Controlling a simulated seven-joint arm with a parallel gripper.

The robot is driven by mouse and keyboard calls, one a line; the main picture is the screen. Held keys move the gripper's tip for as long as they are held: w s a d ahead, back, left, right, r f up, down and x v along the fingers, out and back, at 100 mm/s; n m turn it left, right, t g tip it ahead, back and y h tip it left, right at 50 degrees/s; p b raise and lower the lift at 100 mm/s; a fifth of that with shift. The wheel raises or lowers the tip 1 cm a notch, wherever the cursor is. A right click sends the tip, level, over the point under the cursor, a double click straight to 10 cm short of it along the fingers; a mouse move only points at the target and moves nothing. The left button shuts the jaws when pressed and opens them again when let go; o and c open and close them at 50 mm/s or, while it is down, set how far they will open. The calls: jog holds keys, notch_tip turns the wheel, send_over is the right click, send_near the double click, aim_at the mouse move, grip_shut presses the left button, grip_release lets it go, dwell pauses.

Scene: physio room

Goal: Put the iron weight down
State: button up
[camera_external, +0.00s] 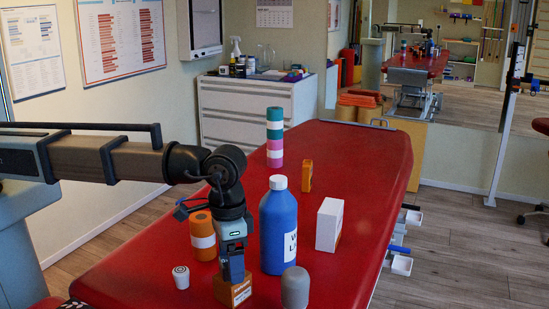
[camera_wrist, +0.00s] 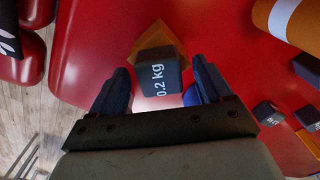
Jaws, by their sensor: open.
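In the external view my gripper (camera_external: 233,268) points down, just above a small wooden block (camera_external: 233,293) on the red table (camera_external: 345,165). The weight is hard to tell from the dark fingers there. My gripper is open.
A blue bottle (camera_external: 278,230) and a grey rounded object (camera_external: 295,288) stand close right of my gripper. An orange roll with a white band (camera_external: 202,240) and a small white cup-like object (camera_external: 181,277) are to its left. Several small dark blocks (camera_wrist: 270,113) show at right.

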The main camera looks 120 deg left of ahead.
notch_tip(320, 180, up, 12)
jog(key=shift+f, duration=0.25)
